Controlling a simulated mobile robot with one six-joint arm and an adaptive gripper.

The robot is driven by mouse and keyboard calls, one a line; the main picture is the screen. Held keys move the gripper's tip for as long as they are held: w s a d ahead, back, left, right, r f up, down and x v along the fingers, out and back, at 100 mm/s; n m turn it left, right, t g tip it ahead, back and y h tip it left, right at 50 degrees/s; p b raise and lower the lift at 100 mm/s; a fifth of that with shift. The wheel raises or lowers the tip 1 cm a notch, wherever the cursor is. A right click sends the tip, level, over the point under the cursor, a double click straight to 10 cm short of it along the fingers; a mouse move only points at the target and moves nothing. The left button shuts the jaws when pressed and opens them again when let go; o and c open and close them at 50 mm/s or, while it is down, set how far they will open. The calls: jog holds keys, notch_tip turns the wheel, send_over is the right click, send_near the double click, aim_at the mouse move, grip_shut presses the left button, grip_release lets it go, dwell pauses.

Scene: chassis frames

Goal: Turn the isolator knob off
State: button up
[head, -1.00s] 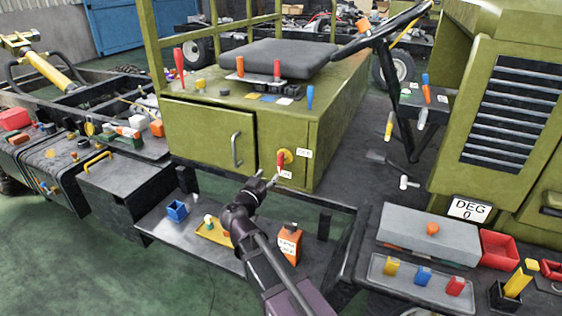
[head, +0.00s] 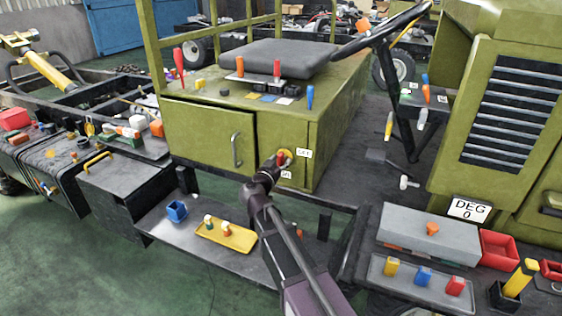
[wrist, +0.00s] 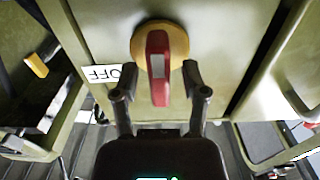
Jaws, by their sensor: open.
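The isolator knob (head: 285,155) has a red handle on a round yellow base, on the front of the olive-green cabinet below the seat. In the wrist view the red handle (wrist: 158,75) stands between my two fingers, its long side running up and down the picture. My gripper (wrist: 160,72) is open, with a finger on each side of the handle and a visible gap at both. In the head view my gripper (head: 275,164) covers part of the knob. A white OFF label (wrist: 108,73) appears upside down left of the yellow base.
A cabinet door handle (head: 236,150) projects left of the knob. Below are a shelf with a blue bin (head: 176,211) and a yellow tray (head: 226,236). A grey box (head: 428,235) and red bin (head: 499,250) stand on the right bench.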

grip_shut()
jog(key=shift+n, duration=0.5)
jog(key=n, duration=0.3)
jog(key=shift+w+a+n, duration=0.1)
jog(key=shift+a+n, duration=0.05)
jog(key=shift+n, duration=0.15)
jog(key=n, duration=0.4)
jog(key=shift+w+a+n, duration=0.1)
jog(key=shift+n, duration=0.2)
jog(key=n, duration=0.4)
jog(key=shift+a+f, duration=0.1)
jog(key=n, duration=0.4)
jog(key=shift+w+f+n, duration=0.1)
jog(key=shift+n, duration=0.3)
